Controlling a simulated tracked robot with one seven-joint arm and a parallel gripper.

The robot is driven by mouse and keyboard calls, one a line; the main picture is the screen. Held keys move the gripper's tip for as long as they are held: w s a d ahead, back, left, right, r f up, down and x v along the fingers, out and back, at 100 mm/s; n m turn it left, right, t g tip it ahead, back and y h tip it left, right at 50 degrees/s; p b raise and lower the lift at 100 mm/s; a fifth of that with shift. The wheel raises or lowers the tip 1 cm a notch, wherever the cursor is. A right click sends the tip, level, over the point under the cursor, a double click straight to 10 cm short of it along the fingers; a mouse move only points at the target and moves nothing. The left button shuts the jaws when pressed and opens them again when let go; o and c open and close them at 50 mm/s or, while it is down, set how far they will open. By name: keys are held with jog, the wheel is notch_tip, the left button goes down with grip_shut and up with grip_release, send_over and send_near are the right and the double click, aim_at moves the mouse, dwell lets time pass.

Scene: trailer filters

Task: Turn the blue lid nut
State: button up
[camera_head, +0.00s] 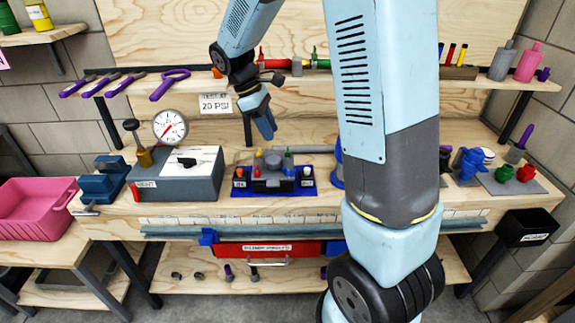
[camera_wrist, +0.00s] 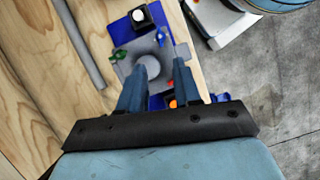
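A small blue lid nut (camera_wrist: 160,37) shows at the right edge of a grey lid plate (camera_wrist: 133,68) in the wrist view. A green nut (camera_wrist: 118,54) sits on the plate's opposite side, with a round grey dome between them. In the head view the grey-black filter housing (camera_head: 272,180) stands on a blue mat, and the blue nut is too small to make out. My gripper (camera_wrist: 160,66) is open, its blue fingers apart and empty. In the head view it (camera_head: 270,136) points down above the housing. Its fingers hide part of the plate in the wrist view.
A grey box (camera_head: 195,180) and a pressure gauge (camera_head: 170,127) stand left of the housing. A grey rod (camera_head: 303,149) lies behind it. A blue vise (camera_head: 103,180) is farther left. Blue and green parts stand at the bench's right end.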

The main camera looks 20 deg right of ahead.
aim_at(289, 171)
jog(key=x, duration=1.3)
jog(key=shift+f, duration=0.2)
grip_shut()
